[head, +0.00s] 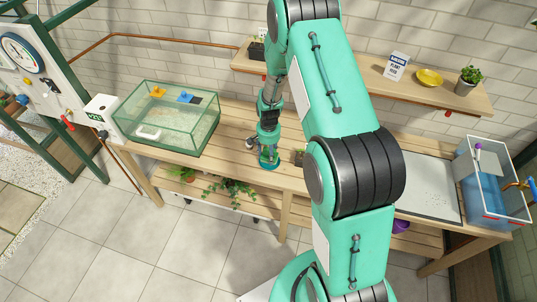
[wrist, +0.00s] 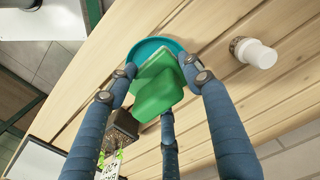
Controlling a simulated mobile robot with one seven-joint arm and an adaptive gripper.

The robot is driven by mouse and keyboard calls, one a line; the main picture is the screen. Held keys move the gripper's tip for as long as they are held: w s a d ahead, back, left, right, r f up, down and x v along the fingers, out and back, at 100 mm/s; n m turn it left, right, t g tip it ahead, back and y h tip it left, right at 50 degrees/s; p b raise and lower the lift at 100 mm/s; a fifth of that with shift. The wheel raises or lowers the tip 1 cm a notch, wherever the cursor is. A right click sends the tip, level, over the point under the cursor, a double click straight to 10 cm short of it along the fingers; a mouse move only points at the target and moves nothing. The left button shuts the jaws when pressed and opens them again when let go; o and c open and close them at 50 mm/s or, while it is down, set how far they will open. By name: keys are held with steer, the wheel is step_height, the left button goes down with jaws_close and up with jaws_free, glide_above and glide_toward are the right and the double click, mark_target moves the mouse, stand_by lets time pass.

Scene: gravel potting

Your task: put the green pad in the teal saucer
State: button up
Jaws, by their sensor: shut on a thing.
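The green pad (wrist: 158,92) is a block held between the blue fingers of my gripper (wrist: 160,84). The teal saucer (wrist: 143,48) lies on the wooden bench, directly behind the pad in the wrist view. The pad covers much of the saucer, and I cannot tell whether they touch. In the head view my gripper (head: 268,152) is low over the middle of the bench. The pad and saucer are too small and covered there to make out clearly.
A white-capped jar (wrist: 256,53) and a small dark pot (wrist: 125,124) stand near the saucer. On the wooden bench (head: 235,121), a glass tank (head: 150,138) is at left and a grey tray (head: 430,185) at right. A wall shelf (head: 440,101) runs behind.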

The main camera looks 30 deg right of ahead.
steer(key=shift+f+b, duration=0.4)
steer(key=shift+f, duration=0.2)
steer(key=o, duration=1.1)
steer(key=shift+o, duration=0.2)
steer(key=shift+r, duration=0.15)
steer(key=shift+r+p, duration=0.5)
steer(key=shift+r, duration=0.3)
step_height(320, 180, up, 11)
steer(key=shift+r, duration=0.2)
